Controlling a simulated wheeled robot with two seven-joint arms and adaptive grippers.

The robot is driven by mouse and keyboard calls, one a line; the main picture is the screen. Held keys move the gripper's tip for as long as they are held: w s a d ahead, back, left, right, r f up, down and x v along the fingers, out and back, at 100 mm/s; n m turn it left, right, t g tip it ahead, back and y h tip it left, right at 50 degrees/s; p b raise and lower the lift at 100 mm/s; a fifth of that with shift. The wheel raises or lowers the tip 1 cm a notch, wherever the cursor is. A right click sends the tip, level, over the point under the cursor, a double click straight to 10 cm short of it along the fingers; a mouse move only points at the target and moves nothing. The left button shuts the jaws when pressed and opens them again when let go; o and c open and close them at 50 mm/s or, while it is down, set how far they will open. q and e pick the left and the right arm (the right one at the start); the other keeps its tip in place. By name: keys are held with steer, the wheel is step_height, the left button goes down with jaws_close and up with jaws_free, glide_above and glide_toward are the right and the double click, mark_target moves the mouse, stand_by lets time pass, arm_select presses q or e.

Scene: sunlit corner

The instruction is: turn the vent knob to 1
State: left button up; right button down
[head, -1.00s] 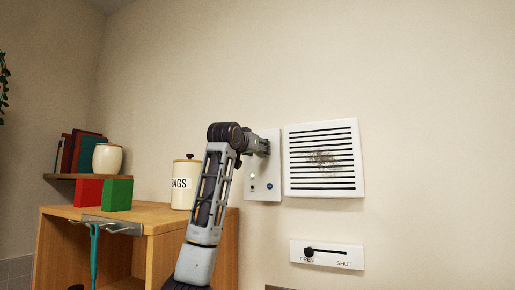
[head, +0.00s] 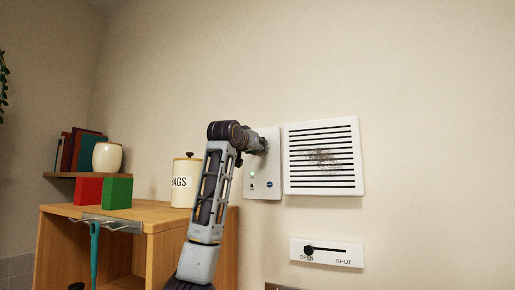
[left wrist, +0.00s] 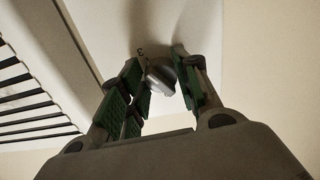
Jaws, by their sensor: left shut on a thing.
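A white control panel (head: 262,187) is on the wall, left of the vent grille (head: 322,160). My left gripper (head: 264,146) is at the upper part of this panel and covers the knob in the head view. In the left wrist view, the grey knob (left wrist: 160,77) is between the green-padded fingers of my left gripper (left wrist: 162,84), which is shut on it. The knob's setting cannot be told. My right gripper is not in view.
Below the grille is a slider plate (head: 326,253) marked OPEN and SHUT. At left, a wooden cabinet (head: 160,219) carries a BAGS canister (head: 184,188) and red and green blocks. A shelf above holds books and a jar. The wall above the panel is clear.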

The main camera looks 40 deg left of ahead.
arm_select(q)
steer(key=shift+d+n+p, duration=0.1)
steer(key=shift+n+p, duration=0.6)
steer(key=shift+n, duration=8.9)
steer(key=shift+w, duration=0.1)
steer(key=o, duration=1)
steer(key=shift+r, duration=0.1)
steer(key=shift+s, duration=0.2)
steer(key=shift+v, duration=5.95)
